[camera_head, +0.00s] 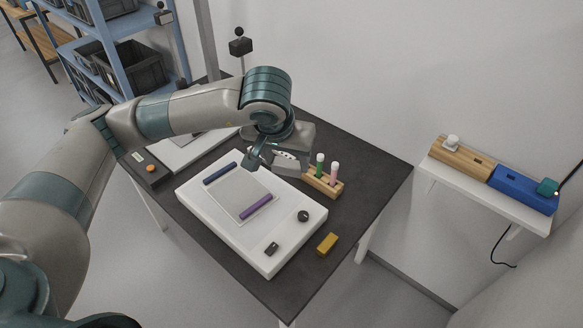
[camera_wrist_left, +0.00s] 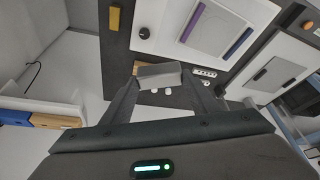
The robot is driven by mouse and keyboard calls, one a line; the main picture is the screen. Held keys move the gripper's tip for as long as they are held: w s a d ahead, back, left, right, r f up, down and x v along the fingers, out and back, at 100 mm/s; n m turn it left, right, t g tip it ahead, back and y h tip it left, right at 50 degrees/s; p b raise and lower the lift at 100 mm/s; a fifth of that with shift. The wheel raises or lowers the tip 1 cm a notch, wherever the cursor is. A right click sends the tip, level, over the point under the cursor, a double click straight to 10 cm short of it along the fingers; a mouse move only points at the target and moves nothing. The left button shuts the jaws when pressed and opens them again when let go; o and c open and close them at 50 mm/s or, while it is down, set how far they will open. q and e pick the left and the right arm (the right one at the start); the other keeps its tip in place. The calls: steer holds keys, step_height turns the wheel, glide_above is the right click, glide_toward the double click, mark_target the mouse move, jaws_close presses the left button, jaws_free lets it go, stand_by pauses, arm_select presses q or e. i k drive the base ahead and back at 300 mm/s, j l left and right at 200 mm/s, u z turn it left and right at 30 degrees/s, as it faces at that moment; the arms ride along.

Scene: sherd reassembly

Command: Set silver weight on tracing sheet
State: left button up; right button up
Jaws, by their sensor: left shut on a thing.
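My left gripper (camera_head: 262,156) hangs above the dark table, just beyond the back right edge of the white light box (camera_head: 262,262). In the left wrist view it (camera_wrist_left: 160,82) is shut on a grey block, the silver weight (camera_wrist_left: 159,71), held between the fingertips. In the head view the weight is not clearly told from the gripper. The tracing sheet (camera_head: 238,192) lies flat on the light box, with a dark blue bar (camera_head: 219,173) and a purple bar (camera_head: 256,206) along opposite edges. The sheet also shows in the left wrist view (camera_wrist_left: 220,32). My right gripper is not seen.
A black knob (camera_head: 304,216) and a small dark block (camera_head: 272,248) sit on the light box. A yellow block (camera_head: 327,243) lies on the table. A wall shelf (camera_head: 492,195) is at right.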

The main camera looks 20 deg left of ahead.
mark_target(228, 181)
steer(key=k+j, duration=0.1)
steer(key=j, duration=0.25)
steer(key=k+j+z, duration=0.15)
steer(key=j, duration=0.25)
steer(key=k+j, duration=0.1)
steer(key=j, duration=0.25)
steer(key=k+j+z, duration=0.1)
steer(key=j, duration=0.25)
steer(key=i+j+z, duration=0.1)
steer(key=j, duration=0.15)
steer(key=i+j, duration=0.1)
steer(key=j, duration=0.2)
steer(key=i+j+z, duration=0.15)
steer(key=j, duration=0.15)
steer(key=i+j+z, duration=0.1)
steer(key=i+j, duration=0.2)
steer(key=i, duration=0.2)
